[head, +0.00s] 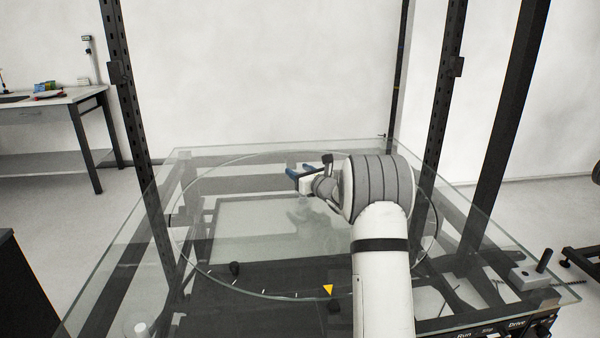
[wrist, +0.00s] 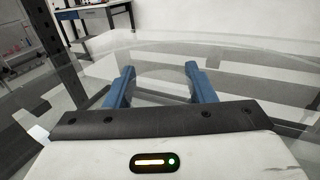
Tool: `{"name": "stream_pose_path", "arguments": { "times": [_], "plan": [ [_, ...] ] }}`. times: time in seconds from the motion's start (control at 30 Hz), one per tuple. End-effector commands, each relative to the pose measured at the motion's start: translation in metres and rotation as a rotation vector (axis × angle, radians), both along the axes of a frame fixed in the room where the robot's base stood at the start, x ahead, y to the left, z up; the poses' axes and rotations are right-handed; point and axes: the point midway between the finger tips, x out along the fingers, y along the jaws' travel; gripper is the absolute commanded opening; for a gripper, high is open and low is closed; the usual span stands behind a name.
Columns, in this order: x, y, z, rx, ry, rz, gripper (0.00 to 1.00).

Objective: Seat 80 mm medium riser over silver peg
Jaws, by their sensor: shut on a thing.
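My gripper (head: 293,174) is over the far middle of the glass turntable (head: 240,290), its blue fingers pointing left in the head view. In the wrist view the two blue fingers (wrist: 159,72) stand apart, with a gap between them. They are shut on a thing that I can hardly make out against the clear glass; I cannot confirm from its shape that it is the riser. A pale round-topped cylinder (head: 140,328) stands at the near left corner. I cannot tell whether it is the silver peg.
Dark upright posts (head: 140,150) frame the glass table. A grey block with a dark peg (head: 543,262) sits at the near right corner, by a control panel (head: 490,331). A yellow triangle (head: 328,289) marks the near rim. A workbench (head: 50,105) stands far left.

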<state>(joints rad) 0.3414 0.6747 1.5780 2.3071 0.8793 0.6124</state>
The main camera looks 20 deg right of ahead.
Motion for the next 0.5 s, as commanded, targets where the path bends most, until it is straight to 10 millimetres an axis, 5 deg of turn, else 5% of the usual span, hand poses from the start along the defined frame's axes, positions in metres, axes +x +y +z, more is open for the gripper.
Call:
{"name": "stream_pose_path", "arguments": {
  "times": [0.47,0.5],
  "plan": [
    [0.0,0.0,-0.013,0.0,-0.001,0.0,0.21],
    [0.0,0.0,-0.012,0.0,-0.001,0.0,0.51]
  ]
}}
